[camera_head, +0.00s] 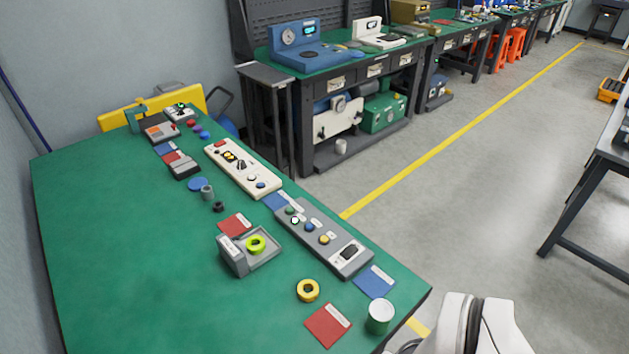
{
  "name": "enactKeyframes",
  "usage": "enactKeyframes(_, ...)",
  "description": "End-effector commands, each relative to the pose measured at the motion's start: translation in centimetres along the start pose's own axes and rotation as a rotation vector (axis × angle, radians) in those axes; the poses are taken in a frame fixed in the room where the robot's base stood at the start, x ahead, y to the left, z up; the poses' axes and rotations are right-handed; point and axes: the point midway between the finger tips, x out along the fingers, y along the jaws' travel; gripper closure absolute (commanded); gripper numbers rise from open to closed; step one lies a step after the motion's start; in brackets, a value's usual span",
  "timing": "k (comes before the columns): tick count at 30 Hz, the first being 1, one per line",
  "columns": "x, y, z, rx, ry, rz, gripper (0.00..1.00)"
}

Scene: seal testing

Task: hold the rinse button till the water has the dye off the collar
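A bright yellow-green ring-shaped collar (256,244) lies in a small grey open tray (271,262) on the green table. A separate darker yellow ring (308,290) lies on the table nearer the front. A long grey control panel (338,262) is right of the tray. It carries a green button (290,210), a blue button (309,227), a yellow button (324,239) and a black part (349,253). The button labels are too small to read, so I cannot tell which is rinse. No water shows. Only a white piece of my arm shows at the lower right; my gripper is out of frame.
A white-green cylinder (380,316), red card (327,325) and blue card (374,282) lie near the front edge. A cream panel (220,159) with controls is farther back. The table's left side (110,250) is clear.

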Motion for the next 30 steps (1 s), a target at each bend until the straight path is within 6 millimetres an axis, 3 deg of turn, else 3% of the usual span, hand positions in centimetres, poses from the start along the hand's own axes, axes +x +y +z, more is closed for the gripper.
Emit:
enactKeyframes(1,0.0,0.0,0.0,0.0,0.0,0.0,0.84)
enactKeyframes(4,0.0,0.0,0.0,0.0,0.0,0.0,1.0)
enactKeyframes(30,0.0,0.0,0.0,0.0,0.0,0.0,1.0)
